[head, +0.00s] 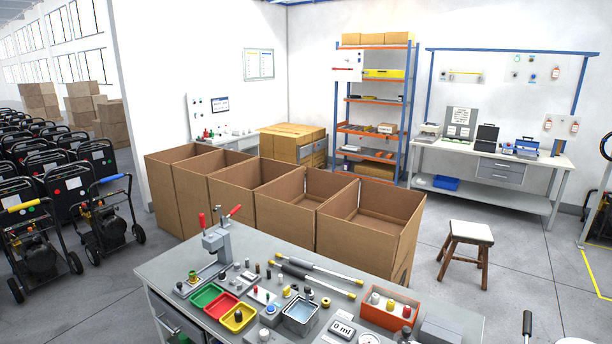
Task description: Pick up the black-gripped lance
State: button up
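Two long thin lances lie side by side on the grey workbench (165,268), towards its back edge. One lance (335,276) and the other lance (318,284) both show dark sections and pale metal sections, with yellowish parts near their right ends. My gripper is not in view.
Around the lances stand a red-handled press (217,240), green (206,296), red (221,305) and yellow (238,318) trays, a water-filled tub (299,313) and an orange box of bottles (389,309). Open cardboard boxes (365,238) line the bench's far side. A stool (469,232) stands right.

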aim_at(297, 273)
jog(key=i+j+u, duration=0.1)
jog(key=i+j, duration=1)
jog(key=j, duration=0.25)
jog(key=i+j+u, duration=0.1)
jog(key=i+j, duration=1.05)
jog(key=j, duration=0.15)
